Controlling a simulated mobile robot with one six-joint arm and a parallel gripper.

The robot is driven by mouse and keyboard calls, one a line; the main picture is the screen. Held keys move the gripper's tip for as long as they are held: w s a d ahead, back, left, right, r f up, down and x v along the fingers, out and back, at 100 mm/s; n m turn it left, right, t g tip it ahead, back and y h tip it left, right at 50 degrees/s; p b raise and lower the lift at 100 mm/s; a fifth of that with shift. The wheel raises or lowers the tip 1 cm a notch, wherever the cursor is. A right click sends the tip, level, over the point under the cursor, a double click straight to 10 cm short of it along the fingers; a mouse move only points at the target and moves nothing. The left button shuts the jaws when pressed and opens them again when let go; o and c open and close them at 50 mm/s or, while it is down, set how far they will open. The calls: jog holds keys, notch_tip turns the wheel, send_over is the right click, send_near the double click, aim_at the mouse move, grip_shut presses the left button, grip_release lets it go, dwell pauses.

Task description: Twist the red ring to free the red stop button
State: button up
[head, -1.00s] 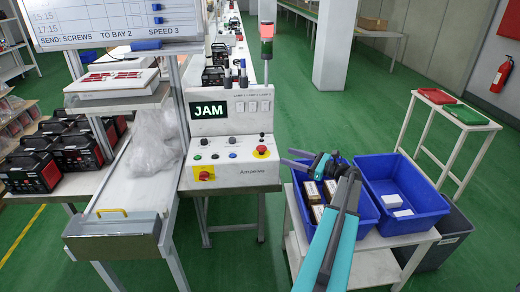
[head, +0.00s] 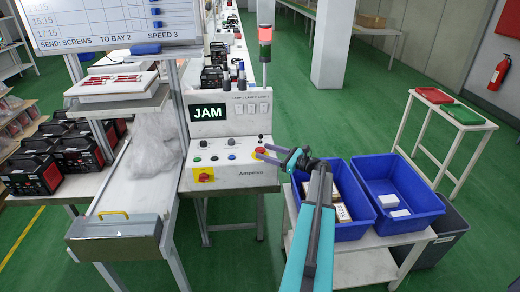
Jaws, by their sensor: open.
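The red stop button (head: 259,153) sits on a yellow surround at the right of the white control panel (head: 238,175). At this size I cannot tell its red ring apart from the button. My gripper (head: 268,151) is open, reaching in from the right with its fingers at the button. The fingers cover part of the button's right side. I cannot tell whether they touch it.
A red knob on a yellow plate (head: 203,175) sits lower left on the panel, below small coloured buttons. Two blue bins (head: 405,208) stand on a cart at the right, under my arm. A lamp tower (head: 265,45) rises behind.

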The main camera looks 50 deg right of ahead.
aim_at(261, 149)
jog(key=shift+p+x, duration=0.3)
jog(key=shift+x, duration=1.3)
jog(key=c, duration=1.1)
